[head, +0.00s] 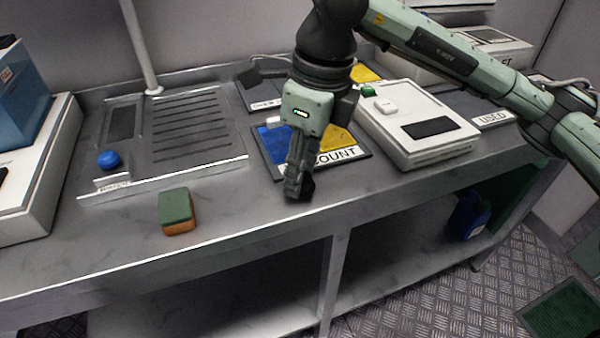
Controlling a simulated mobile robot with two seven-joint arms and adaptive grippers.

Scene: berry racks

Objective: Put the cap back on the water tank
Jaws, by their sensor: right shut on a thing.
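My right gripper (299,188) points down over the front part of the bench, in front of the mat lettered COUNT. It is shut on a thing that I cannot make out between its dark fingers. I cannot identify the cap for certain. A blue tank-like box (22,98) stands on a white base (58,150) at the far left, far from the gripper; its top is partly cut off by the frame. A blue container (467,217) stands on the lower shelf at the right. My left gripper is not in view.
A green and orange sponge (177,211) lies near the bench's front edge. A blue round knob (108,160) sits beside a slotted drain panel (190,125). A white device (412,125) stands right of the blue and yellow mat (270,150). The bench front between sponge and gripper is clear.

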